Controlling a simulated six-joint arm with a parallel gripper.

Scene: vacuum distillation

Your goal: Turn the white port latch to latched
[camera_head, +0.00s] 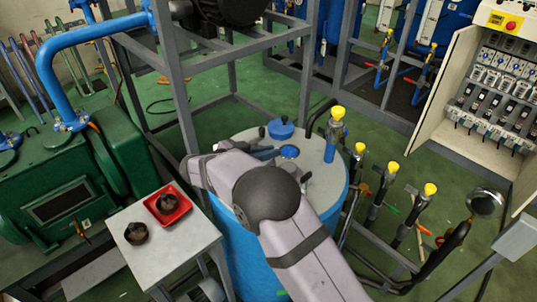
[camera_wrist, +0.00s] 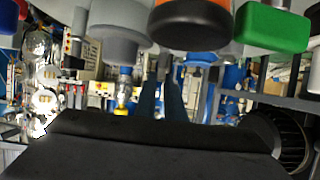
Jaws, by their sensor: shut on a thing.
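My gripper (camera_wrist: 164,68) shows in the wrist view as two dark, narrow fingers close together. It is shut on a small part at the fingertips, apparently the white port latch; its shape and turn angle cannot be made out. A pale grey-white round fitting (camera_wrist: 115,38) hangs to the left of the fingers. An orange and black knob (camera_wrist: 192,22) is above and to the right. In the head view my arm covers the gripper and the latch. The blue tank (camera_head: 232,240) with its grey lid (camera_head: 318,172) stands behind and beneath my arm.
Blue caps (camera_head: 281,128) sit on the lid. Yellow-topped valves (camera_head: 337,113) stand right of it. A small table (camera_head: 190,239) with a red tray (camera_head: 168,204) is at front left. A green machine (camera_head: 70,180) is left. A green block (camera_wrist: 273,28) is near the gripper.

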